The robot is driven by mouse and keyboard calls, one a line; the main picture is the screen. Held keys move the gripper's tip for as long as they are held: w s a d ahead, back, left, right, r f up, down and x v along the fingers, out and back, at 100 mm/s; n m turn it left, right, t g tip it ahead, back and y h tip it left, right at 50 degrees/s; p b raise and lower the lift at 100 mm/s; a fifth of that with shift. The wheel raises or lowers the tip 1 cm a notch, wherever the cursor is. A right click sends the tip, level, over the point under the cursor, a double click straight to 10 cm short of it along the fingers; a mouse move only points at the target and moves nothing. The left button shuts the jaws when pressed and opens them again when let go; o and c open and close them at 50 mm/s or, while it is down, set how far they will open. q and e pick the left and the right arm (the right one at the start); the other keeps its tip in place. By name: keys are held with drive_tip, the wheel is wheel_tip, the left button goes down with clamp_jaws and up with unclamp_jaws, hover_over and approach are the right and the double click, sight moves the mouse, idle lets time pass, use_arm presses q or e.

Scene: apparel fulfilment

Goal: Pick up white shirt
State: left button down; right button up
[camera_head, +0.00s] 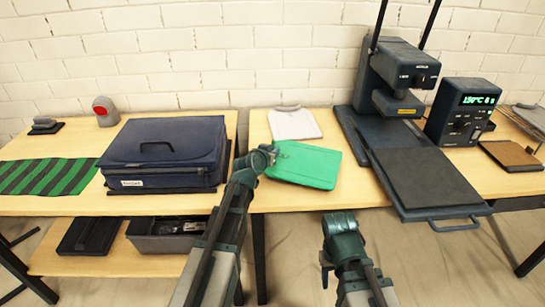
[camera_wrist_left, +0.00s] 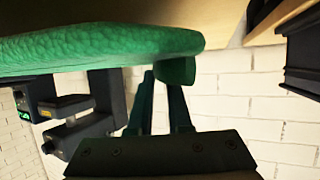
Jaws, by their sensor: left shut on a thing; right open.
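The white shirt (camera_head: 293,123) lies folded on the right table, near the wall. A flat green folded item (camera_head: 308,165) is in front of it and overlaps its near edge in the head view. My left gripper (camera_head: 268,155) is shut on the left edge of the green item. In the left wrist view the green item (camera_wrist_left: 90,45) fills the upper left, with my left gripper's fingers (camera_wrist_left: 165,90) at its edge. Whether the item touches the table is unclear. My right gripper (camera_head: 341,228) is open and empty in front of the table edge.
A heat press (camera_head: 425,178) stands right of the green item, with a control box (camera_head: 463,112) beside it. A dark blue case (camera_head: 165,150) and a green-black striped cloth (camera_head: 45,176) are on the left table (camera_head: 60,206). A gap separates the tables.

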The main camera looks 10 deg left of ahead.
use_arm(q)
drive_tip(key=shift+w+a, duration=0.2)
drive_tip(key=shift+w, duration=0.55)
drive_tip(key=shift+s+f+b, duration=0.15)
drive_tip(key=shift+f+b, duration=1.6)
drive_tip(key=shift+f, duration=0.2)
drive_tip(key=c, duration=0.8)
unclamp_jaws()
drive_tip(key=shift+r, duration=0.1)
drive_tip(key=shift+c, duration=0.2)
drive_tip(key=shift+r, duration=0.1)
drive_tip(key=p+v, duration=0.4)
drive_tip(key=v, duration=0.8)
drive_tip(key=shift+p, duration=0.3)
